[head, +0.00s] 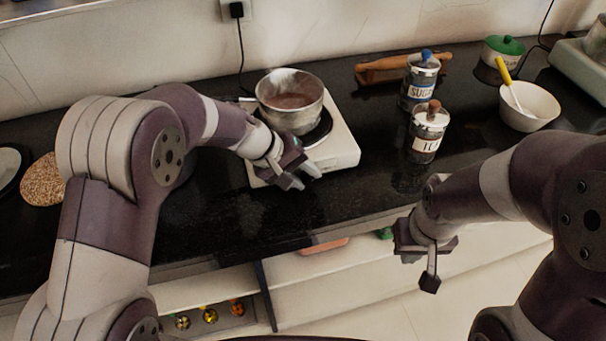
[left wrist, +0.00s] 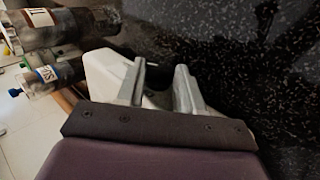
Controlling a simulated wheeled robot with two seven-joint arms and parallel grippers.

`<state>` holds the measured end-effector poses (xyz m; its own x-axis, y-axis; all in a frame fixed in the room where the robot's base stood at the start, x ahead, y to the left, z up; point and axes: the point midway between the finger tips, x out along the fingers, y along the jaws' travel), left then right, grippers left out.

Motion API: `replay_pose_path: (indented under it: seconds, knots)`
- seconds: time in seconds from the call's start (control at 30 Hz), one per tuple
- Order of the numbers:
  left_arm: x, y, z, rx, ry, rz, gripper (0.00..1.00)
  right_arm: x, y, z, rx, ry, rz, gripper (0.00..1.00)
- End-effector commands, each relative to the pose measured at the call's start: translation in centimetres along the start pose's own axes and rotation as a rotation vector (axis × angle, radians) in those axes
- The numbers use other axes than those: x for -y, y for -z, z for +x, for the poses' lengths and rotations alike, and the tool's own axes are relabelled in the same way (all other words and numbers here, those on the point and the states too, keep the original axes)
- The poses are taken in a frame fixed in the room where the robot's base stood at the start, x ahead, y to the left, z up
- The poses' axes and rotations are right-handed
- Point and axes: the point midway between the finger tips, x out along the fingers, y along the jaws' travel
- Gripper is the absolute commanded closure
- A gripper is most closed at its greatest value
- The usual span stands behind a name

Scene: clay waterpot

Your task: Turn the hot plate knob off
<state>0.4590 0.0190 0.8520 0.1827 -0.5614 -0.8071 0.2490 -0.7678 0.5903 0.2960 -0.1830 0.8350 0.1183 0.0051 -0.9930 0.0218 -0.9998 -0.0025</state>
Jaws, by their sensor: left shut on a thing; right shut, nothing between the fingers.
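The white hot plate (head: 343,146) stands on the black counter, with a metal pot (head: 290,103) of reddish-brown contents on it. My left gripper (head: 303,177) is at the plate's front edge, its fingers shut on the knob, which they largely hide. In the left wrist view the two grey fingers (left wrist: 160,80) point at the white hot plate body (left wrist: 98,68), with a small gap between them; the knob is not clearly visible there. My right gripper (head: 428,272) is shut and empty, in front of the counter edge and below its top.
A coffee-labelled or similar canister (head: 428,140) and a sugar canister (head: 420,95) stand right of the hot plate. A cork mat (head: 42,182) lies left.

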Motion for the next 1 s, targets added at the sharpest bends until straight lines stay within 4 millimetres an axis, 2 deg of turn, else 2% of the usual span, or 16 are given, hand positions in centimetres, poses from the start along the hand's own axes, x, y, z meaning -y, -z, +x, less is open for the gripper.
replay_pose_path:
  seconds: [0.03,0.1,0.37,0.47,0.57,0.8,0.9,1.0]
  knots:
    - [0.0,0.0,0.0,-0.001,0.000,0.000,0.61,0.0,0.0,0.0,0.000,0.000,0.000,1.00]
    - [0.0,0.0,0.0,-0.001,0.000,0.000,0.38,0.0,0.0,0.0,0.000,0.000,0.000,1.00]
    - [0.0,0.0,0.0,0.000,0.000,0.000,0.38,0.0,0.0,0.0,0.000,0.000,0.000,1.00]
    - [-0.1,0.1,-0.8,-0.002,-0.001,0.000,0.38,0.0,0.0,-0.2,0.000,0.000,0.000,1.00]
    - [-0.1,0.1,-2.9,-0.005,-0.001,0.000,0.38,0.0,0.1,-0.6,0.000,0.000,0.000,1.00]
    - [-0.1,0.1,-9.4,-0.006,-0.001,0.000,0.38,0.0,0.1,-1.4,0.000,0.000,0.000,1.00]
    - [-0.1,0.1,-11.3,-0.002,0.000,-0.002,0.38,0.0,0.2,-1.8,0.000,0.000,0.000,1.00]
    - [-0.1,0.1,-12.4,-0.001,0.000,-0.002,0.38,0.0,0.2,-2.0,0.000,0.000,0.000,1.00]
